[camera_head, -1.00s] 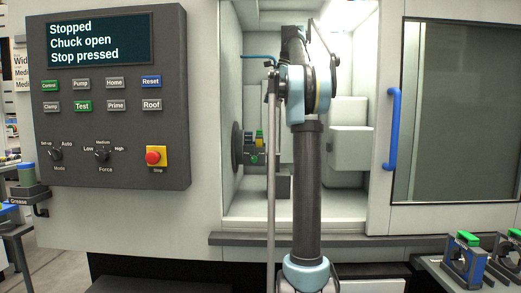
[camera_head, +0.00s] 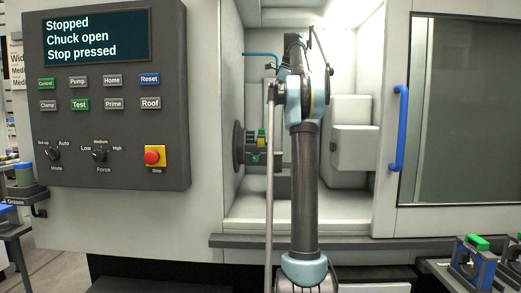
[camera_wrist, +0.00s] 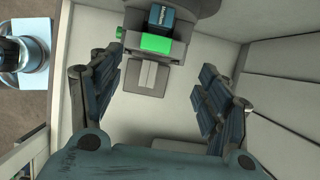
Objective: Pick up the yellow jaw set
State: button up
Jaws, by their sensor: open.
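A small patch of yellow (camera_head: 262,136) shows at the chuck (camera_head: 239,147) inside the machine in the head view; I take it for part of the yellow jaw set, though its shape is too small to tell. In the wrist view, a block with a dark blue top (camera_wrist: 166,20), a green part (camera_wrist: 157,43) and a grey stepped block (camera_wrist: 148,77) sit at the top middle; no yellow shows there. My gripper (camera_wrist: 160,66) is open, its two fingers spread left and right of the grey block, with nothing held. My arm hides part of the machine's inside in the head view.
The machine opening has pale walls and a sill (camera_head: 300,241). A sliding door with a blue handle (camera_head: 400,128) stands at the right. The control panel (camera_head: 115,170) stands at the left. A blue, green-topped jaw piece (camera_head: 476,243) stands on a rack at the lower right.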

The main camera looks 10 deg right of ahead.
jog(key=shift+s+x, duration=0.1)
jog(key=shift+x, duration=3.15)
jog(key=shift+s+x, duration=0.15)
jog(key=shift+x, duration=3.15)
jog(key=shift+d, duration=0.1)
grip_shut()
